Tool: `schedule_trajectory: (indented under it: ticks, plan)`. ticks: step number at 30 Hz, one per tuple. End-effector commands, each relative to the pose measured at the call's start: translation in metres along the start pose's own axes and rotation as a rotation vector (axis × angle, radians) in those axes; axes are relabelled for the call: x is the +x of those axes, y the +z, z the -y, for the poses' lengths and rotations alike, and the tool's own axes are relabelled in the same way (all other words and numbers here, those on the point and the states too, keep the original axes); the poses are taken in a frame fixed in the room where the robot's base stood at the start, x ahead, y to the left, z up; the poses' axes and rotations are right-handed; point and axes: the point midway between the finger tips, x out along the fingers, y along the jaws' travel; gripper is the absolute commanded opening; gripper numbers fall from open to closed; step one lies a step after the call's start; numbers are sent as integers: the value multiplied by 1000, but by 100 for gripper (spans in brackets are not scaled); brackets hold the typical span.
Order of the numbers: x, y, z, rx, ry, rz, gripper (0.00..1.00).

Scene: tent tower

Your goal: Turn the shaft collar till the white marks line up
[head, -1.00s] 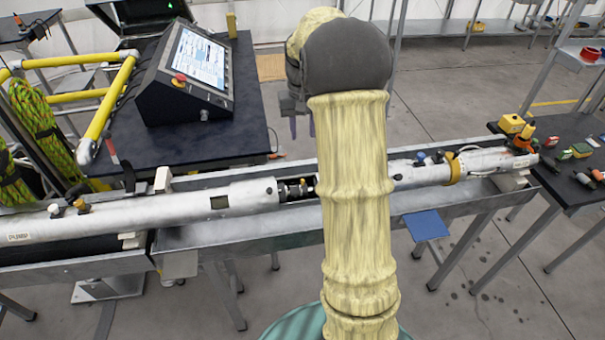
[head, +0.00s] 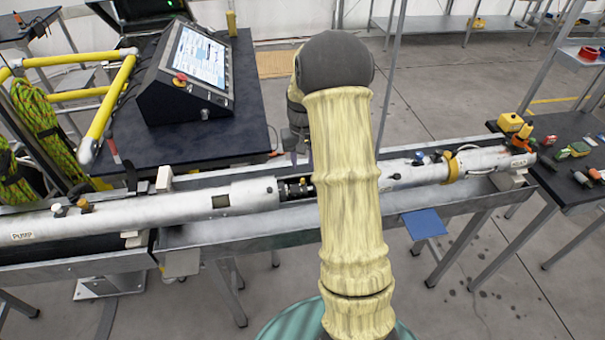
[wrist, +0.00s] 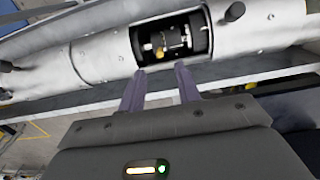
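The dark shaft collar (head: 297,189) sits in the gap between the two long silver tube sections. In the wrist view the shaft and collar (wrist: 172,42) show inside a dark opening in the tube, with a small brass-coloured piece on them. The white marks are too small to make out. My gripper (wrist: 161,72) is open, its two purple fingers apart with nothing between them. Its fingertips are at the near edge of the opening in the wrist view. In the head view my gripper (head: 301,158) hangs above and behind the collar, partly hidden by my arm.
The silver tube (head: 150,210) lies along a grey metal trough (head: 240,229). Behind it stands a black bench with a control console (head: 187,75) and yellow rails (head: 108,110). A table with small tools (head: 570,165) is at the right.

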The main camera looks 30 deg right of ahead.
Motion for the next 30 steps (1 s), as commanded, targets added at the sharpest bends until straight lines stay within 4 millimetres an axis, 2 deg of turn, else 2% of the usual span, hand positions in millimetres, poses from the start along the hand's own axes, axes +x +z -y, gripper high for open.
schedule_trajectory:
  ticks: [6,10,15,22,23,27,30]
  plan:
    - [38,1,0,0,0,4,33]
    - [56,1,0,0,0,4,33]
    - [66,1,0,0,0,1,33]
    - [67,0,0,0,0,0,33]
    - [67,0,0,0,0,0,29]
    - [67,0,0,-1,0,0,2]
    - [67,0,0,-1,0,0,0]
